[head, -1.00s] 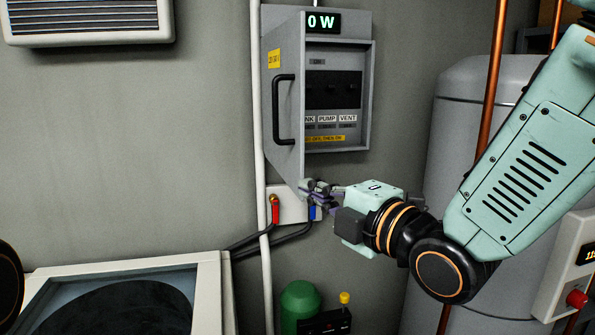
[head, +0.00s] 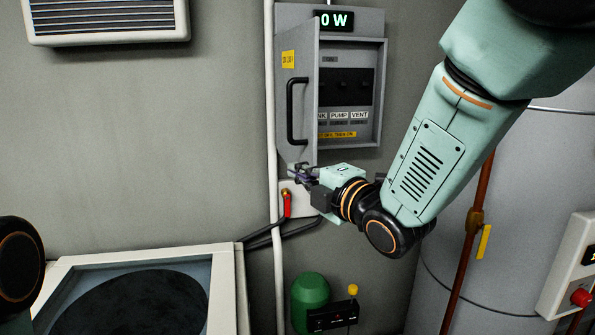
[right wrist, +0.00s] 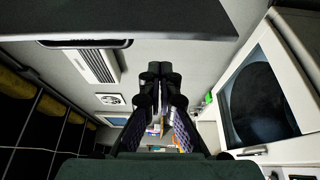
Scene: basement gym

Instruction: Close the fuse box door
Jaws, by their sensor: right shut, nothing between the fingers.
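The fuse box (head: 378,95) is on the wall in the head view. Its grey door (head: 303,60) stands open, hinged at the left, with its free edge towards me. A black handle (head: 291,110) and a yellow label are on its outer face. My right gripper (head: 296,174) is shut and empty, just below the door's lower free corner, pointing left. I cannot tell whether it touches the door. In the right wrist view the shut fingers (right wrist: 160,72) show below a dark panel edge, likely the door's. My left gripper is out of view.
A white pipe (head: 270,200) runs vertically left of the box. A green cylinder (head: 310,295) stands lower down. A large grey tank (head: 460,240) with copper pipe is at right. A pale-framed machine (head: 240,285) is lower left.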

